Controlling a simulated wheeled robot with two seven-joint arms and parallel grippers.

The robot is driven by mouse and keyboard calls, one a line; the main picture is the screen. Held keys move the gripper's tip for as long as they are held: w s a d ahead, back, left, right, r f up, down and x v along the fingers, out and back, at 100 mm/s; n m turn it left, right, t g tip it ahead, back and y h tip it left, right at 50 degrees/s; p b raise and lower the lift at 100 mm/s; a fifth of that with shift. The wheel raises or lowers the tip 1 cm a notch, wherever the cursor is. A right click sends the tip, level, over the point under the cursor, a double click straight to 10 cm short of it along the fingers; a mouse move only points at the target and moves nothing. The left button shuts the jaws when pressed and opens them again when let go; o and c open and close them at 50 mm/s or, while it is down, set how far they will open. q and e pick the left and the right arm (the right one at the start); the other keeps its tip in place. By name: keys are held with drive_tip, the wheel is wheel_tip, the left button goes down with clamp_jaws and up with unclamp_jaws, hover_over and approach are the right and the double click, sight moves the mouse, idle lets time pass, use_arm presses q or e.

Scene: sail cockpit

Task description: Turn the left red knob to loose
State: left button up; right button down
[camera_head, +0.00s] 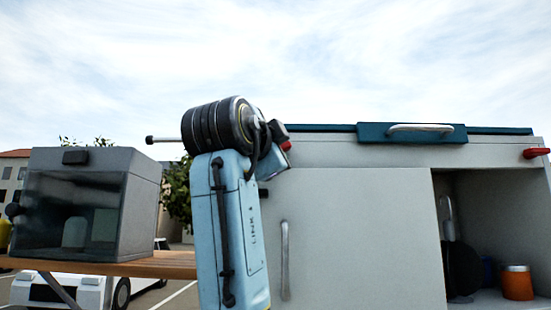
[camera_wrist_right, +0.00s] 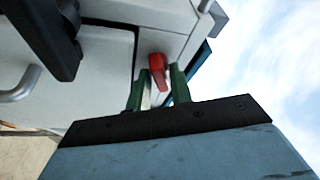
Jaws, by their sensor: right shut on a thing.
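The left red knob (camera_wrist_right: 158,68) sits at the top corner of the white cabinet. It stands between the two green fingers of my right gripper (camera_wrist_right: 160,76), which is shut on it. In the head view only a small red part of this knob (camera_head: 287,146) shows beside my arm, which hides most of the right gripper. A second red knob (camera_head: 537,152) is at the far right of the cabinet. My left gripper is not in view.
The cabinet (camera_head: 345,220) has a door handle (camera_head: 285,260) and a teal lid with a white handle (camera_head: 420,129). An open compartment at right holds an orange container (camera_head: 517,283). A grey box with a dark front (camera_head: 90,155) stands on a wooden table (camera_head: 170,264) at left.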

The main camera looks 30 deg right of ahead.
drive_tip(key=shift+s+d+f+n+t+y+b, duration=0.1)
drive_tip(key=shift+n+t+y+b, duration=0.8)
drive_tip(key=shift+n, duration=1.95)
drive_tip(key=shift+d+f+n+t+y+b, duration=0.1)
drive_tip(key=shift+n+t+y+b, duration=0.35)
drive_tip(key=shift+n+t+b, duration=1.6)
drive_tip(key=shift+s+d+n+t+y+b, duration=0.1)
drive_tip(key=shift+n+t+y+b, duration=0.4)
drive_tip(key=shift+n, duration=3.1)
drive_tip(key=shift+y, duration=0.25)
drive_tip(key=c, duration=1.4)
unclamp_jaws()
drive_tip(key=shift+w, duration=0.1)
drive_tip(key=shift+c, duration=0.2)
drive_tip(key=shift+a, duration=0.1)
